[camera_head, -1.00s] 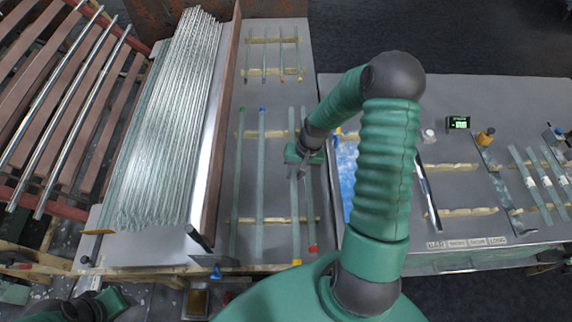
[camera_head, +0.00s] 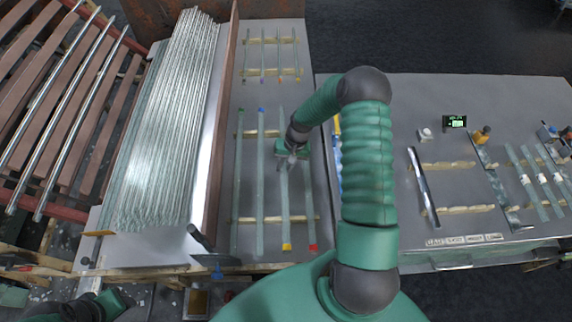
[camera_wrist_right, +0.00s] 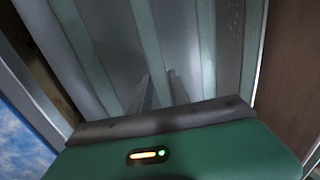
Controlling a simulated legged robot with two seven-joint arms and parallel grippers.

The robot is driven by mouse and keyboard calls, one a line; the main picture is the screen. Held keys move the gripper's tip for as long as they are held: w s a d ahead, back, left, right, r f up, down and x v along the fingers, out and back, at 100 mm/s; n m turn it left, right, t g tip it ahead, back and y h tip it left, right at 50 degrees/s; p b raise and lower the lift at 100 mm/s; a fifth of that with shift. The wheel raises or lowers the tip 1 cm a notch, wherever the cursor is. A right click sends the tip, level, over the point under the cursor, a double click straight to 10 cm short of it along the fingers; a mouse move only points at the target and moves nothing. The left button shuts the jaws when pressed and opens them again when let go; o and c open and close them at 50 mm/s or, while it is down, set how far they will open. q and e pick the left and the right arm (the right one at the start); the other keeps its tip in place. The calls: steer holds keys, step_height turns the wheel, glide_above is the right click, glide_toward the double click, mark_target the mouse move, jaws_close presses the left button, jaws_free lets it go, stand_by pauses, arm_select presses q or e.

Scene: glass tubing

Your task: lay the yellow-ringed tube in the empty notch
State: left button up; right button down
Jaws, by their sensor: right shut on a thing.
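The yellow-ringed tube (camera_head: 285,205) is a long clear glass tube with its yellow end toward me. It lines up between the blue-ended tube (camera_head: 261,180) and the red-ended tube (camera_head: 310,205), over the notched wooden rests (camera_head: 247,220). I cannot tell if it rests in the notch or hangs just above. My right gripper (camera_head: 288,165) is shut on it near mid-length. In the right wrist view the fingers (camera_wrist_right: 162,92) sit at the held tube (camera_wrist_right: 143,35).
A green-ended tube (camera_head: 237,190) lies at the left of the row. A brown wall (camera_head: 222,120) stands left of it, beside a large stack of glass tubes (camera_head: 165,130). Short tubes (camera_head: 265,55) lie on rests behind. A second bench (camera_head: 455,110) is at the right.

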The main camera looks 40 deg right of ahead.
steer(key=shift+a+f, duration=0.15)
steer(key=c, duration=1.4)
jaws_free()
steer(key=shift+a, duration=0.15)
steer(key=shift+o, duration=1)
steer(key=shift+d, duration=0.4)
steer(key=shift+r, duration=0.2)
steer(key=a+v, duration=0.1)
steer(key=v, duration=1.1)
arm_select(q)
steer(key=shift+a+f, duration=0.2)
steer(key=shift+a, duration=0.3)
arm_select(e)
steer(key=s+a+r+n, duration=0.2)
steer(key=s+a, duration=0.1)
steer(key=a, duration=0.4)
steer(key=s+a+r+n+h, duration=0.1)
steer(key=s+a+r+n, duration=0.2)
steer(key=a, duration=0.4)
steer(key=s+a+r+n+t+h, duration=0.1)
steer(key=s+a+r+n, duration=0.1)
steer(key=a, duration=0.6)
steer(key=shift+s+r+n, duration=0.25)
steer(key=shift+s+n, duration=0.25)
steer(key=shift+s, duration=0.75)
